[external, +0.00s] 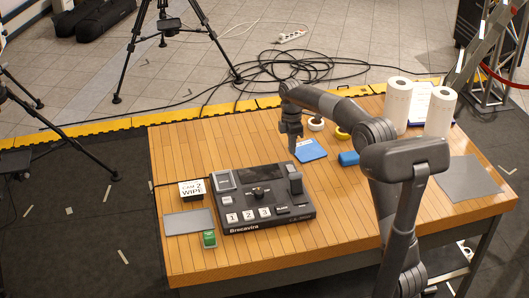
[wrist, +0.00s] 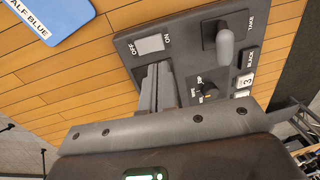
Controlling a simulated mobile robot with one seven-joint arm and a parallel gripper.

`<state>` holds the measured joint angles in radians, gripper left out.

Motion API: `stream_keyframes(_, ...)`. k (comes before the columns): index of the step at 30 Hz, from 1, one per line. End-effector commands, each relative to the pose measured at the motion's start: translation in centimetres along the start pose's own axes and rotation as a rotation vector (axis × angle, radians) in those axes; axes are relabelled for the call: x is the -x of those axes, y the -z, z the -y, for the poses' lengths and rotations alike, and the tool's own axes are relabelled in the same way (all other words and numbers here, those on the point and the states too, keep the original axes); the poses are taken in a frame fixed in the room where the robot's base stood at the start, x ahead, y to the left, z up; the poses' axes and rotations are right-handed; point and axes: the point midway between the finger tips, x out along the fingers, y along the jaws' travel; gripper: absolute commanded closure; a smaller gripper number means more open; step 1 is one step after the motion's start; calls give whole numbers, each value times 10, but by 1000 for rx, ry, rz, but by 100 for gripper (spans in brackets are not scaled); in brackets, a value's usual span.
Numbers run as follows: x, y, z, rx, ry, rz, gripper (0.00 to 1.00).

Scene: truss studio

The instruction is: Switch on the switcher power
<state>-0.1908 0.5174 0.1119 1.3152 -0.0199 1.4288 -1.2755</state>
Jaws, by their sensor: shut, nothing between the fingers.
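The switcher (external: 265,222) is a dark grey console on the wooden table, with white buttons 1, 2 and 3, a knob and a TAKE lever. In the wrist view the switcher (wrist: 188,27) fills the upper right. Its light grey power rocker (wrist: 150,45) sits near one corner between the words OFF and ON. I cannot tell which side is pressed. My gripper (external: 293,148) is shut and empty, above the table by the switcher's back right corner. In the wrist view my gripper's fingertips (wrist: 155,72) show just below the rocker; contact cannot be told.
The TAKE lever (wrist: 224,45) stands up beside the rocker. A blue card (external: 311,149) lies behind the switcher, with tape rolls (external: 316,124) near it. A CAM 2 WIPE card (external: 192,189), a grey pad (external: 189,222) and a green item (external: 209,239) lie to the left.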

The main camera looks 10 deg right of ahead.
Motion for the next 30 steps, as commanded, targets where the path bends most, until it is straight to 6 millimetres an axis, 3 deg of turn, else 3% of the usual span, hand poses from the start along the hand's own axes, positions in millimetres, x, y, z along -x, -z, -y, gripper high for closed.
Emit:
stream_keyframes(6,-45,0,1,0,4,1,100)
stream_keyframes(12,-68,0,0,0,0,1,100)
stream_keyframes(30,-78,0,1,0,-1,0,100)
